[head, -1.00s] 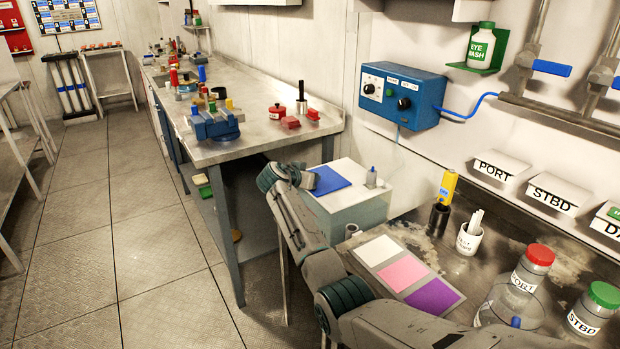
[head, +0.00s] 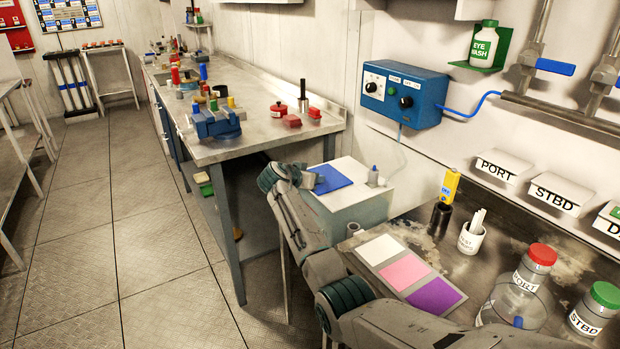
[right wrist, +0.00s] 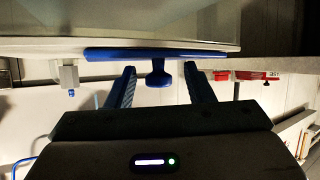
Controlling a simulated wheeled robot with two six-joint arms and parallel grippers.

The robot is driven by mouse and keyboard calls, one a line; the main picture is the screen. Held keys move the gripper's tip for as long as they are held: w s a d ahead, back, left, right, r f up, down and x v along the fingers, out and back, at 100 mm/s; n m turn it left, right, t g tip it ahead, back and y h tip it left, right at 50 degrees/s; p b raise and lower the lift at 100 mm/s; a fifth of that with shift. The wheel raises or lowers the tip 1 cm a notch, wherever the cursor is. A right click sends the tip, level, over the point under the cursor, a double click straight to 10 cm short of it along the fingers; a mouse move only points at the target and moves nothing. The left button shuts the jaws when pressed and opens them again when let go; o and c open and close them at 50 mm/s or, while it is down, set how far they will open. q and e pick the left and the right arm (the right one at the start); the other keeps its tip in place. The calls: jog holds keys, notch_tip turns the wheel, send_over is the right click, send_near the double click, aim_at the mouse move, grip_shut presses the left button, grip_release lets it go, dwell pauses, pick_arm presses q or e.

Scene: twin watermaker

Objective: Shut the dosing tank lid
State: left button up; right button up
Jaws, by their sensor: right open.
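The dosing tank (head: 350,205) is a pale box with a white top, beside the end of the long workbench. Its blue lid (head: 334,178) looks flat on the top in the head view. In the right wrist view the picture is upside down. The lid (right wrist: 110,54) shows there edge-on along the tank (right wrist: 180,28), with a blue knob (right wrist: 158,76) sticking out. My right gripper (right wrist: 160,80) is open, with one finger on each side of the knob and visible gaps. In the head view my right gripper (head: 300,178) is at the lid's left side. My left gripper is out of view.
A small fitting (head: 375,178) with a blue tip stands on the tank top. A blue control box (head: 402,94) is on the wall above. A counter with a colour card (head: 405,272), a pen cup (head: 471,240) and jars (head: 594,310) lies to the right. The floor at left is clear.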

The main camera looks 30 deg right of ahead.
jog(key=shift+s+a+r, duration=0.1)
jog(key=shift+a, duration=0.1)
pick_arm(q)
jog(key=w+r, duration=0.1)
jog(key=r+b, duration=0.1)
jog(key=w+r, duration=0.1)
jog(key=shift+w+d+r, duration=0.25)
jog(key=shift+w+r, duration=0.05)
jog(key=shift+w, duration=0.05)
pick_arm(e)
jog(key=v, duration=1)
jog(key=shift+s+a, duration=0.15)
